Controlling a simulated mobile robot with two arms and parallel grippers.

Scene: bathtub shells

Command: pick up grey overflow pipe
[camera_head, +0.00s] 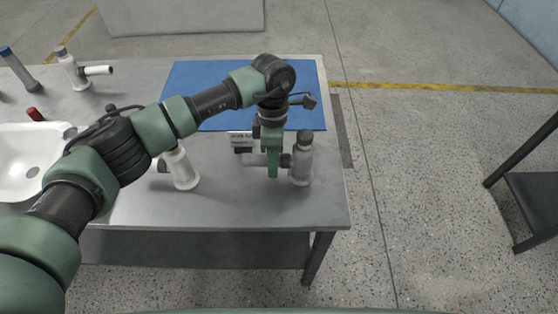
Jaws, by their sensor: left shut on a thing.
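The grey overflow pipe (301,168) stands upright near the front right corner of the metal table, with a dark cap on top and a side branch pointing left. My left gripper (273,165) reaches down from above and is shut on the side branch, just left of the upright body. The fingers hide part of the branch. The pipe's base appears to be at the table top; I cannot tell whether it is lifted. My right gripper is not in view.
A white pipe (183,170) stands to the left, partly behind my arm. A blue mat (190,78) lies at the back of the metal table (240,208). A white tub shell (22,160), a red-capped part (35,114) and another white pipe (75,72) are at the left.

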